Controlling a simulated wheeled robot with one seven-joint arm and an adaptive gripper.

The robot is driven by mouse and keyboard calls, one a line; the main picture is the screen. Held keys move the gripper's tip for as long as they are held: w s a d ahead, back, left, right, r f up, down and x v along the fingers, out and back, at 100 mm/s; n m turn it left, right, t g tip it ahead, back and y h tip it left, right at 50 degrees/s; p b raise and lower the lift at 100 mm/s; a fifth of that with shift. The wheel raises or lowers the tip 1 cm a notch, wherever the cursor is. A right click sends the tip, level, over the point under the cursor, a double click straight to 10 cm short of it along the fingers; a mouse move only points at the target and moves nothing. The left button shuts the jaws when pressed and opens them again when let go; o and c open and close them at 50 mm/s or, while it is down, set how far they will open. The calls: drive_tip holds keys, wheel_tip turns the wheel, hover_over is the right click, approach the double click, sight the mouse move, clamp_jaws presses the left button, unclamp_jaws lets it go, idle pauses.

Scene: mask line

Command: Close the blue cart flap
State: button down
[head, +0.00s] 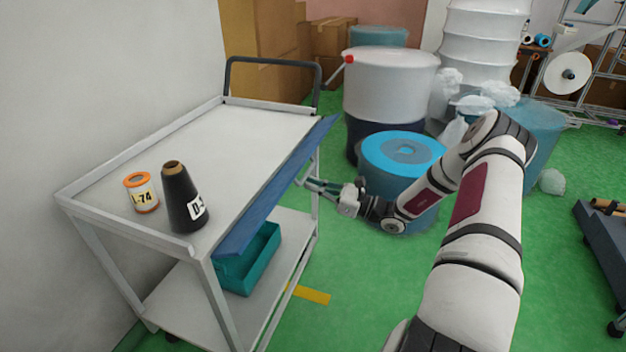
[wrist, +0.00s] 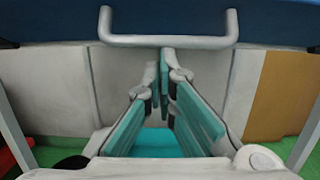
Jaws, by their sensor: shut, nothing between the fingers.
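The cart (head: 210,140) is white with a flat top and a lower shelf. Its blue flap (head: 275,187) runs along the right long side of the top and slopes outward and down. In the wrist view the flap (wrist: 215,22) fills the top edge, with a grey bar handle (wrist: 125,41) on it. My gripper (head: 308,185) is beside the flap's outer side, toward its far half. In the wrist view my gripper (wrist: 159,68) is shut and empty, its teal fingertips just below the handle bar. I cannot tell whether they touch.
A teal bin (head: 252,264) sits on the lower shelf. A blue drum (head: 385,163) is close behind my arm.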

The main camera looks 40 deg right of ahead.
sight(307, 157)
drive_tip(key=r+g+h+p, duration=0.1)
drive_tip(key=r+g+p, duration=0.1)
drive_tip(key=p, duration=0.1)
drive_tip(key=r+g+h+p, duration=0.2)
drive_tip(key=r+g+p, duration=0.1)
drive_tip(key=p, duration=0.1)
drive_tip(key=w+r+g+h+p, duration=0.1)
drive_tip(key=r+g+h+p, duration=0.1)
drive_tip(key=r+g+p, duration=0.1)
drive_tip(key=shift+a+r, duration=0.25)
drive_tip(key=shift+a, duration=0.1)
drive_tip(key=shift+w+a+r+p, duration=0.15)
drive_tip(key=shift+w+r+p, duration=0.05)
drive_tip(key=shift+r+p, duration=0.25)
